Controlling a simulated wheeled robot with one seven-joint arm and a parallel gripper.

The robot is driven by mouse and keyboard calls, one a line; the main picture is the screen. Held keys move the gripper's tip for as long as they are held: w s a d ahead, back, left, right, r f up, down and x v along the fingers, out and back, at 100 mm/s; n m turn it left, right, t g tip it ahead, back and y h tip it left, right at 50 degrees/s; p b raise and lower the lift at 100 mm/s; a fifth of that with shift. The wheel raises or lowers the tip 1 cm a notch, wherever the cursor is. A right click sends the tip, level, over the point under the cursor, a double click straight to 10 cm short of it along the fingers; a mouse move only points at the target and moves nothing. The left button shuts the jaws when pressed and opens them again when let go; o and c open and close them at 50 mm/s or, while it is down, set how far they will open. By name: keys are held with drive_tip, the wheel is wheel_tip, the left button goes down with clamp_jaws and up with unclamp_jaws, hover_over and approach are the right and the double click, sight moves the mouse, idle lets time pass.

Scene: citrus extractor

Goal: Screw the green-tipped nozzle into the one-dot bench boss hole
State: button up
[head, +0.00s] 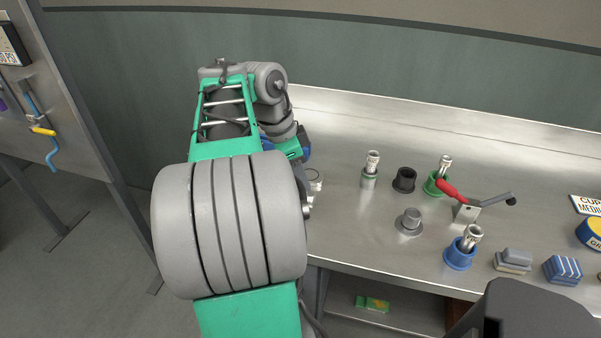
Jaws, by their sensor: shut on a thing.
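My arm fills the left middle, and its far end bends down behind the large grey joint. My gripper's fingers are hidden there, so I cannot see what they hold. A small pale round piece (314,180) shows on the bench edge beside the arm; I cannot tell what it is. Dot marks are too small to read.
A green cup (431,186) and a blue cup (458,259) each hold a silver nozzle. A red-handled lever clamp (465,211) stands between them. Grey and striped blocks (563,269) lie at the right. A steel panel with tools (50,90) stands at the left.

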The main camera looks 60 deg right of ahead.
drive_tip(key=shift+r+m+y+p, duration=0.15)
drive_tip(key=shift+m+y+p, duration=0.35)
drive_tip(key=shift+m, duration=0.9)
drive_tip(key=shift+m+g, duration=0.3)
drive_tip(key=shift+m+p, duration=0.4)
drive_tip(key=shift+m, duration=0.3)
drive_tip(key=m+y+p, duration=0.1)
drive_tip(key=m, duration=0.2)
drive_tip(key=shift+m, duration=0.4)
drive_tip(key=o, duration=0.7)
drive_tip(key=shift+f, duration=0.2)
drive_tip(key=shift+o, duration=0.2)
